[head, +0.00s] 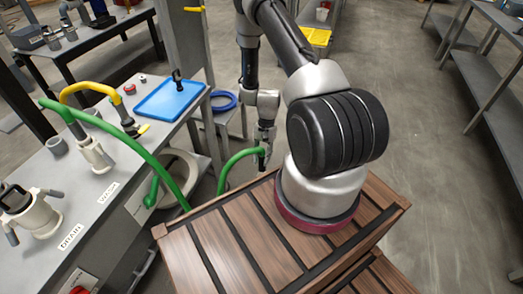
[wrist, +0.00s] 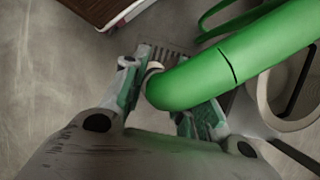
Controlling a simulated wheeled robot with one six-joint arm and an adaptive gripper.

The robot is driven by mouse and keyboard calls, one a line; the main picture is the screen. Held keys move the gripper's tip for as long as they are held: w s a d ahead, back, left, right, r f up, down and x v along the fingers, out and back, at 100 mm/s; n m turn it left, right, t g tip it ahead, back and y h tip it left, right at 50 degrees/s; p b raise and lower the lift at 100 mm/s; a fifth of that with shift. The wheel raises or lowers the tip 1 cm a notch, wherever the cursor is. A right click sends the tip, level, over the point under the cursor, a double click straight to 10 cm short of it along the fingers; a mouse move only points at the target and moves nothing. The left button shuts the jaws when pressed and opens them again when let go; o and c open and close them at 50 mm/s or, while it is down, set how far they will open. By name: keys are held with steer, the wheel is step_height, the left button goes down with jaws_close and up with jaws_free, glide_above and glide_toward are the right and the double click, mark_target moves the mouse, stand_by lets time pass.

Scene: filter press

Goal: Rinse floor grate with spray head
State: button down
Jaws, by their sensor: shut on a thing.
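My gripper (head: 265,140) hangs beyond the wooden-topped surface in the head view. It is shut on the end of a green hose, the spray head (wrist: 175,90), which lies between the fingers in the wrist view (wrist: 153,108). A pale ring shows at its tip; the nozzle itself is mostly hidden. The green hose (head: 160,150) arches from the bench at left and loops up to my gripper. The slotted floor grate (wrist: 172,50) shows on the grey floor beyond the fingertips, partly covered by the hose and a finger. No water is visible.
The grey bench (head: 62,180) at left carries valves, a yellow-handled fitting (head: 88,92) and a blue tray (head: 170,98). A pale round basin (head: 205,165) stands beside it. A blue coil (head: 222,100) lies behind. The floor at right is clear (head: 420,170).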

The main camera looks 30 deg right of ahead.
steer(key=shift+f, duration=0.85)
steer(key=w+a, duration=0.1)
steer(key=a, duration=0.5)
steer(key=shift+a, duration=0.3)
